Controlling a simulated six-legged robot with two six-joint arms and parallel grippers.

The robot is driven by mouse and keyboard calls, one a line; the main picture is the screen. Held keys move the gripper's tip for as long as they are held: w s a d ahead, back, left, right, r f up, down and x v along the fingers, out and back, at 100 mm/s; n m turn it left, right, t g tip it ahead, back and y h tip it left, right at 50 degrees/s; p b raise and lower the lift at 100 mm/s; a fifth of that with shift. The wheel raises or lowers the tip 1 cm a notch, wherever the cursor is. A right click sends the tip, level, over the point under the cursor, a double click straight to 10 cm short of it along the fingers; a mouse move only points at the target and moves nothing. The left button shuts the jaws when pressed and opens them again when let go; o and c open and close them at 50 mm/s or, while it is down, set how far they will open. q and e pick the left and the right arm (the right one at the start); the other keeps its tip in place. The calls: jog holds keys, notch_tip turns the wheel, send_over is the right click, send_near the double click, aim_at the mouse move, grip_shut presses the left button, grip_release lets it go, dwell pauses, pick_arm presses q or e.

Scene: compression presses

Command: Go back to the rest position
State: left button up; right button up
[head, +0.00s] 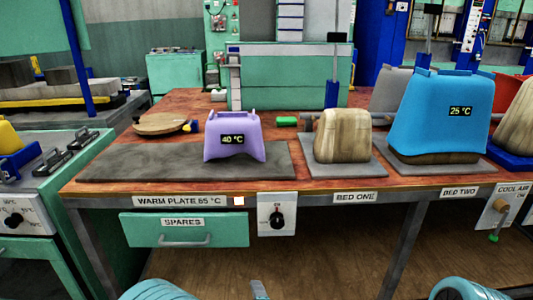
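Only rounded teal parts of my own arms show at the bottom edge of the head view, one left of centre and one at the right. A small grey-teal piece also pokes up at bottom centre, and I cannot tell what part it is. No gripper fingers can be made out, and nothing is seen held. The arms are low, in front of the workbench (330,188) and clear of the things on it.
A purple cover (233,150) reading 40 °C stands on the dark warm plate (130,163). A beige block (343,138) sits on bed one and a blue cover (425,110) reading 25 °C on bed two. A switch box (277,213) and spares drawer (185,229) front the bench.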

pick_arm(q)
jog(key=s+a+f+n+g+y, duration=0.2)
jog(key=s+a+f+n+g, duration=0.9)
jog(key=s+f+n, duration=0.25)
jog(key=s+d+f+n+g+h, duration=0.2)
jog(key=s+f+n+g+h, duration=0.15)
jog(key=s+n, duration=0.6)
jog(key=s+d+f+n+g+h, duration=0.25)
jog(key=s+n+h, duration=0.2)
jog(key=n, duration=1.05)
jog(key=w+a+f+n+t+h, duration=0.1)
jog(key=w+a+n+t+h, duration=0.15)
jog(key=n, duration=1.55)
notch_tip(320, 180, up, 23)
jog(key=w+t+y+p, duration=0.1)
jog(key=p, duration=2.2)
jog(key=shift+a+n, duration=0.2)
jog(key=shift+n, duration=0.1)
